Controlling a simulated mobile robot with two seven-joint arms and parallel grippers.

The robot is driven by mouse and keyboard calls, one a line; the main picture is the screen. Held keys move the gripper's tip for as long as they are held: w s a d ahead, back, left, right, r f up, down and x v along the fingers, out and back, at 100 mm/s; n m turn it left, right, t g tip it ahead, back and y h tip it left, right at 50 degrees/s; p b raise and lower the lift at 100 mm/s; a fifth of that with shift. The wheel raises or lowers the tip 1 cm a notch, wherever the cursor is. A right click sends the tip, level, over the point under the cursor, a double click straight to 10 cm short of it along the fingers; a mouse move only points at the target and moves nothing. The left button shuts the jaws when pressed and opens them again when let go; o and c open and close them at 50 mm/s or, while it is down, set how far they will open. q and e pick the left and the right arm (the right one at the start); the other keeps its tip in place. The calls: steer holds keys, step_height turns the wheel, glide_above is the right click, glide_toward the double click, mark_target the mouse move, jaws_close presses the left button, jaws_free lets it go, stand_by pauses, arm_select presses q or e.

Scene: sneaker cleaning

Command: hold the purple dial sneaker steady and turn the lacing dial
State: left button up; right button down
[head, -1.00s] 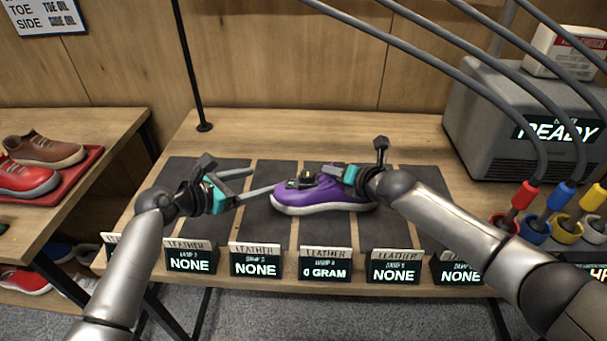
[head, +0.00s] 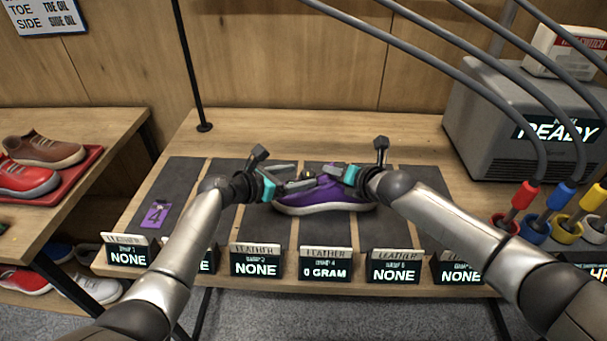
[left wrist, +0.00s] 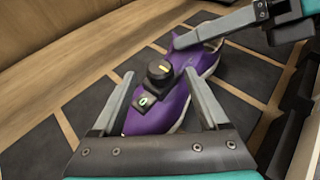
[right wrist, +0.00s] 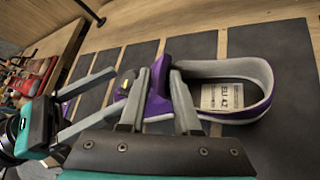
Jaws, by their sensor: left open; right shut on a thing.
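The purple sneaker (head: 325,197) with a pale sole lies on a dark mat, its toe to the left in the head view. The black lacing dial (left wrist: 159,73) with a yellow mark stands on its upper. My right gripper (right wrist: 164,75) is shut on the purple tongue (right wrist: 160,97) of the sneaker. My left gripper (left wrist: 158,90) is open, its fingers on either side of the sneaker's front, short of the dial. In the head view the left gripper (head: 305,176) partly hides the dial. A small block marked 0 (left wrist: 144,103) sits in front of the dial.
Signs such as "0 GRAM" (head: 325,265) line the table's front edge. A grey machine reading READY (head: 530,120) and colored-handled tools in cups (head: 520,196) stand at right. A shoe rack (head: 70,140) is at left.

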mark_target(308, 176)
arm_select(q)
steer(key=shift+x, duration=1.4)
steer(key=shift+w+a, duration=0.1)
jaws_close()
